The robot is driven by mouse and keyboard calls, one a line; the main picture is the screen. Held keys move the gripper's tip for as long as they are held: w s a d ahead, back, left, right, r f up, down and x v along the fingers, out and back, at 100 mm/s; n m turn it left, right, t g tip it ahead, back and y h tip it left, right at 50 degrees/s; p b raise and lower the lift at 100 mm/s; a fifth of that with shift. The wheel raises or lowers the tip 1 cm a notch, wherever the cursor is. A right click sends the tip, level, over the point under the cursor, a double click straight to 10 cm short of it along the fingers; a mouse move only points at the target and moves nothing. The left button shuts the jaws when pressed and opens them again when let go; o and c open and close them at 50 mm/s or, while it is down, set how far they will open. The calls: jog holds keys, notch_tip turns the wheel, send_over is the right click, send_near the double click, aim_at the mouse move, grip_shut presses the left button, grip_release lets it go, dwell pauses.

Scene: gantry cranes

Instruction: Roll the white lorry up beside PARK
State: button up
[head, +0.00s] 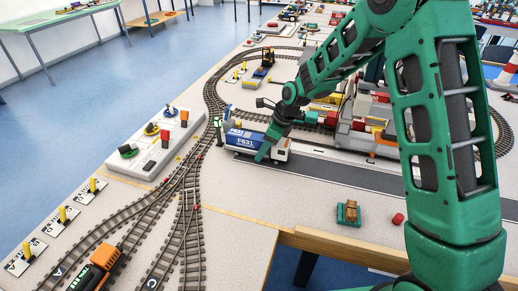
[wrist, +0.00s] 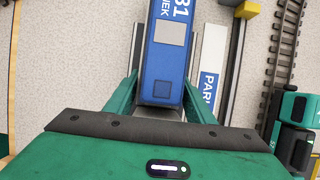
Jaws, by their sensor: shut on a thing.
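The white lorry has a white cab (head: 281,151) and a blue load with white lettering (head: 243,140). It stands upright on the dark road strip in the middle of the table in the head view. In the wrist view its blue top (wrist: 166,62) lies between my fingers. My gripper (head: 264,152) is shut on the lorry, with one finger on each side in the wrist view (wrist: 162,92). My gripper hides part of the lorry.
The road (head: 340,174) runs clear to the right of the lorry. Rail tracks (head: 180,185) with an orange engine (head: 104,256) lie to the left. A control panel (head: 158,143) stands left of the lorry. A green crate (head: 349,213) and red drum (head: 398,219) are nearer the front edge.

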aim_at(278, 151)
jog(key=shift+s+d, duration=0.3)
jog(key=shift+d, duration=0.55)
jog(key=shift+s+d, duration=0.3)
jog(key=shift+d, duration=0.55)
jog(key=shift+s+d, duration=0.3)
jog(key=shift+d, duration=0.55)
jog(key=o, duration=1.4)
jog(key=shift+c, duration=0.2)
jog(key=shift+a, duration=0.1)
